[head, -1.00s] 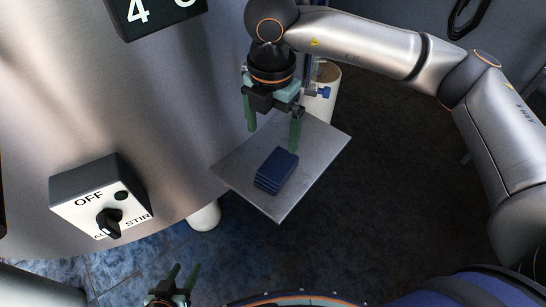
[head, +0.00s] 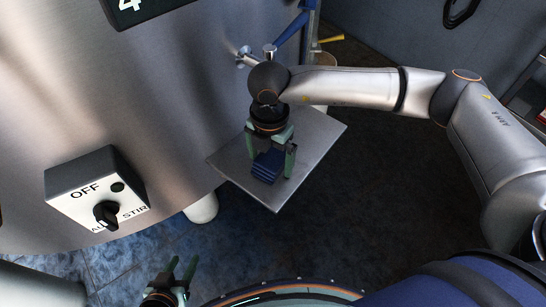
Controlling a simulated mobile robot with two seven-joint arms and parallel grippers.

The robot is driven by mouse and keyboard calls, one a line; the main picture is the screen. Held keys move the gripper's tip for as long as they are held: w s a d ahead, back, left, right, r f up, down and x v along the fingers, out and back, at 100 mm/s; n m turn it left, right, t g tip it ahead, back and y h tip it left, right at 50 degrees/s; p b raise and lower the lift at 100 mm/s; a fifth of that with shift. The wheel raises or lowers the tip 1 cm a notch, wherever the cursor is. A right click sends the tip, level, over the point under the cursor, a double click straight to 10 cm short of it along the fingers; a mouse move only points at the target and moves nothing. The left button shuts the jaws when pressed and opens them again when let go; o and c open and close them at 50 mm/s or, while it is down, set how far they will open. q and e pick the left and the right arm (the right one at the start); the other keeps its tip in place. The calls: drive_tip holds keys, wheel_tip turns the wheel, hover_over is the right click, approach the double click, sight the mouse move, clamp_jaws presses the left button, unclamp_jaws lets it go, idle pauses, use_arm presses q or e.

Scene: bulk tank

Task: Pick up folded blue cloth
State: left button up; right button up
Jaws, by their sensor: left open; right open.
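The folded blue cloth (head: 267,168) lies on a square grey metal shelf (head: 233,171) that stands out beside the steel tank. My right gripper (head: 271,166) is open and low over the shelf. Its green fingers are on either side of the cloth, and its body hides the cloth's far part. I cannot tell whether the fingers touch the cloth. My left gripper (head: 182,270) is open and empty at the bottom, well away from the shelf.
The tank (head: 120,90) fills the left side. A control box (head: 97,190) with a black knob marked OFF and STIR is on it. A valve with a blue handle (head: 291,28) is behind the shelf. The dark floor (head: 360,200) right of the shelf is clear.

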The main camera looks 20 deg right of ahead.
drive_tip(key=c, duration=1.3)
drive_tip(key=shift+r, duration=0.1)
drive_tip(key=shift+r, duration=0.65)
drive_tip(key=s+a+r, duration=0.1)
drive_tip(key=s+r, duration=0.2)
drive_tip(key=s, duration=0.1)
drive_tip(key=s+a+r, duration=0.2)
drive_tip(key=s+r, duration=0.2)
drive_tip(key=s, duration=0.1)
drive_tip(key=s+a+r, duration=0.1)
drive_tip(key=s+r, duration=0.3)
drive_tip(key=shift+s+a+r, duration=0.15)
drive_tip(key=shift+a+r, duration=0.1)
